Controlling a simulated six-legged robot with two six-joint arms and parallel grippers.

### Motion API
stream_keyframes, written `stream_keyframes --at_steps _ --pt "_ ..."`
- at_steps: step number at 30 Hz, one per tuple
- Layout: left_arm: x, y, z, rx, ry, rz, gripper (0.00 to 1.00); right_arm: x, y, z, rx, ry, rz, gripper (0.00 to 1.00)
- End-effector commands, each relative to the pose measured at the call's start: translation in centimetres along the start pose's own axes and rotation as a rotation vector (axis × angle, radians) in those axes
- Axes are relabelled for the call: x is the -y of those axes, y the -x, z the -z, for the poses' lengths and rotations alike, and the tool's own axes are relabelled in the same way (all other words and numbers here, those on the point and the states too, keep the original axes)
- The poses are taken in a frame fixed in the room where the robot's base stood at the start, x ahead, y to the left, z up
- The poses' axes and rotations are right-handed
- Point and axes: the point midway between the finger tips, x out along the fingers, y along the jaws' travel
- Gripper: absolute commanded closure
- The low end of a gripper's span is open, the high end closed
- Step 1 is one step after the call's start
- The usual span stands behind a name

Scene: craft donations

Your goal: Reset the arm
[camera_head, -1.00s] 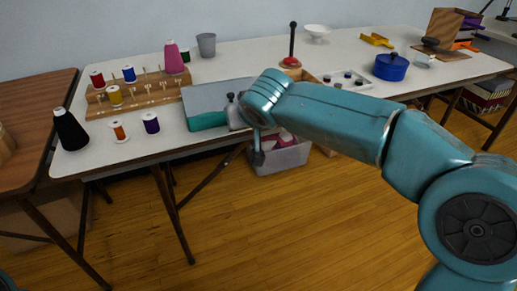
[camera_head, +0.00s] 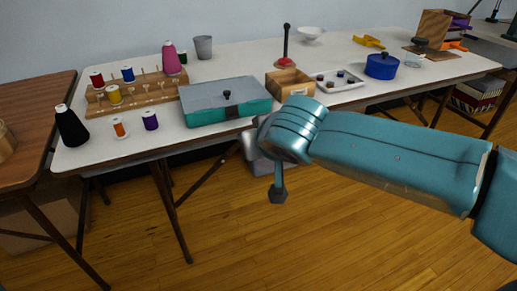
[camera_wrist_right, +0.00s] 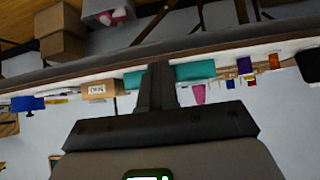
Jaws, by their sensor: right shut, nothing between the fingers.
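My right arm (camera_head: 395,155) reaches in from the right in the head view, its wrist in front of the table's front edge. In the right wrist view my right gripper (camera_wrist_right: 160,70) is shut, with nothing between its fingers. Its fingers are not clear in the head view. The teal box (camera_head: 222,113) with a dark knob on its lid stands on the table, left of my wrist and apart from it. My left gripper is in neither view.
The white table (camera_head: 170,145) holds a spool rack (camera_head: 135,97), loose spools, a wooden box (camera_head: 290,82), a white tray (camera_head: 354,83) and a blue pot (camera_head: 382,66). A grey bin (camera_head: 256,160) stands below, partly hidden by my wrist. Open floor lies in front.

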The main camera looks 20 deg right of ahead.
Motion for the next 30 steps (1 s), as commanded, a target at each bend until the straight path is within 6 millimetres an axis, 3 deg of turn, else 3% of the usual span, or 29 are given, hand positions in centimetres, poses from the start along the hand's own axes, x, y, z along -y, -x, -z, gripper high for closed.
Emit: stream_keyframes --at_steps 18,20,22,23,26,30 --pt "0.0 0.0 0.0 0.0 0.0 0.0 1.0 0.1 0.9 -0.9 0.001 0.0 -0.001 1.0" --pt "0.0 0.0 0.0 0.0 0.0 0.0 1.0 -0.5 0.7 -1.0 0.007 -0.007 -0.011 1.0" --pt "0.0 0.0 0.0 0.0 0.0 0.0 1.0 -1.4 -1.0 -2.0 0.049 -0.015 -0.038 1.0" --pt "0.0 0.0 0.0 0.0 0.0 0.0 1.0 -1.9 -2.2 -2.8 0.079 -0.017 -0.053 1.0" --pt "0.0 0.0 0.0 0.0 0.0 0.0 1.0 -3.4 -7.0 -7.7 0.232 -0.015 -0.103 1.0" --pt "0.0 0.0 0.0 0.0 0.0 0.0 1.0 -3.8 -12.7 -18.2 0.509 -0.065 -0.101 1.0"
